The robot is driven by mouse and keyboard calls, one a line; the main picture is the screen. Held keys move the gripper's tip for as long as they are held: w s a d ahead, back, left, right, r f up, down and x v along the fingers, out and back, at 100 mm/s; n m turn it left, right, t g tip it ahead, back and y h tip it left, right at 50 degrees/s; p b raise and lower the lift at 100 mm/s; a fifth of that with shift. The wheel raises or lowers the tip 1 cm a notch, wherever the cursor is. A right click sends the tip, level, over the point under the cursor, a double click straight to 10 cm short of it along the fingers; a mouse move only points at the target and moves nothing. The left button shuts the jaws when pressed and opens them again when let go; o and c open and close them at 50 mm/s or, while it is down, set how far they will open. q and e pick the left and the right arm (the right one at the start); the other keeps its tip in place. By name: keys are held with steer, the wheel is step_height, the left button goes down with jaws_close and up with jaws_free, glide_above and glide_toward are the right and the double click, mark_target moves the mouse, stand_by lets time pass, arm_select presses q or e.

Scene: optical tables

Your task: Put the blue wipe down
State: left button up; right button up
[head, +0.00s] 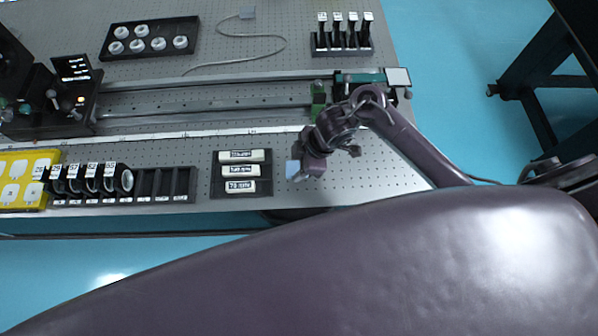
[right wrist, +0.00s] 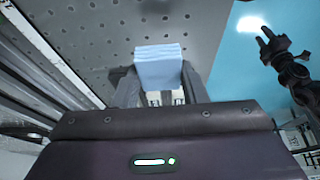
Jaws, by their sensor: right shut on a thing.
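The blue wipe (head: 293,169) is a small pale blue folded pad. In the head view it shows at the tip of my right gripper (head: 303,172), over the perforated table top near its front edge. In the right wrist view the wipe (right wrist: 160,66) sits between the two fingers of my right gripper (right wrist: 160,80), which is shut on it. Whether the wipe touches the table top cannot be told.
A dark tray with white labelled cylinders (head: 241,187) lies just left of the wipe. A slotted rack (head: 165,184) with round optics stands farther left. Rails (head: 210,108) run behind. Bare perforated table (head: 375,177) lies right of the gripper.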

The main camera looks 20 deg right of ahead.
step_height(320, 180, down, 4)
steer(key=shift+f+b, duration=0.15)
steer(key=shift+b, duration=0.15)
steer(key=shift+f, duration=0.1)
